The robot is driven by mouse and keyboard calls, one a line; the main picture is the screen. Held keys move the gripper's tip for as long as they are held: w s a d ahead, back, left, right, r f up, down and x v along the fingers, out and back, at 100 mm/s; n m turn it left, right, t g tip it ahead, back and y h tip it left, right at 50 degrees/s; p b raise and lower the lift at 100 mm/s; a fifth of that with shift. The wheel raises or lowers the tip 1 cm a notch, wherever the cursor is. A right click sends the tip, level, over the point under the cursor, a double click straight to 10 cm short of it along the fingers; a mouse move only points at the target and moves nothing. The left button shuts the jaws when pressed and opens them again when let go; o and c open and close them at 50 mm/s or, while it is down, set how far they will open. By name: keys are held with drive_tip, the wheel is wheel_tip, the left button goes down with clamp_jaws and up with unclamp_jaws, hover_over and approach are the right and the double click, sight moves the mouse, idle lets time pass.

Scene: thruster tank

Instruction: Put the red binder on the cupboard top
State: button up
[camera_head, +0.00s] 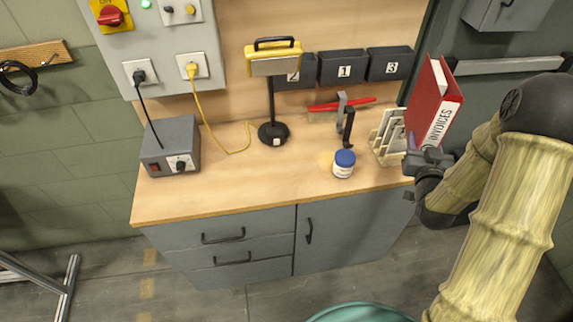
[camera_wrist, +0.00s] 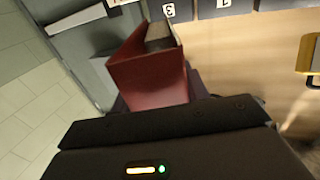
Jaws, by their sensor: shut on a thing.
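The red binder (camera_head: 430,108), with INVOICES on its white spine label, is at the right end of the cupboard. My gripper (camera_head: 428,160) is shut on its lower part and holds it upright, slightly tilted. In the wrist view the binder (camera_wrist: 150,80) stands up beyond my gripper (camera_wrist: 165,115), its lower part hidden by the gripper body. The wooden cupboard top (camera_head: 225,190) lies to the left of the binder. A pale slotted rack (camera_head: 387,140) stands on it close beside the binder; I cannot tell whether they touch.
A white jar with a blue lid (camera_head: 343,165), a red bar tool in a black clamp (camera_head: 340,107), a yellow-headed lamp (camera_head: 273,100) and a grey power box (camera_head: 171,147) stand on the top. Numbered bins (camera_head: 342,68) hang behind. The front middle is clear.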

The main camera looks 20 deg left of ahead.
drive_tip(key=s+a+f+n+g+y+b, duration=0.2)
drive_tip(key=s+a+n+g+y+b, duration=0.4)
drive_tip(key=b, duration=1.3)
drive_tip(key=s+a+f+n+g+y+b, duration=0.1)
drive_tip(key=s+a+f+y+b, duration=0.4)
drive_tip(key=s+a+f+b, duration=0.5)
drive_tip(key=s+f+n+b, duration=0.1)
drive_tip(key=s+b, duration=0.2)
drive_tip(key=shift+s+a+n+b, duration=0.3)
drive_tip(key=shift+s+a+n, duration=0.05)
drive_tip(key=shift+a+n, duration=0.05)
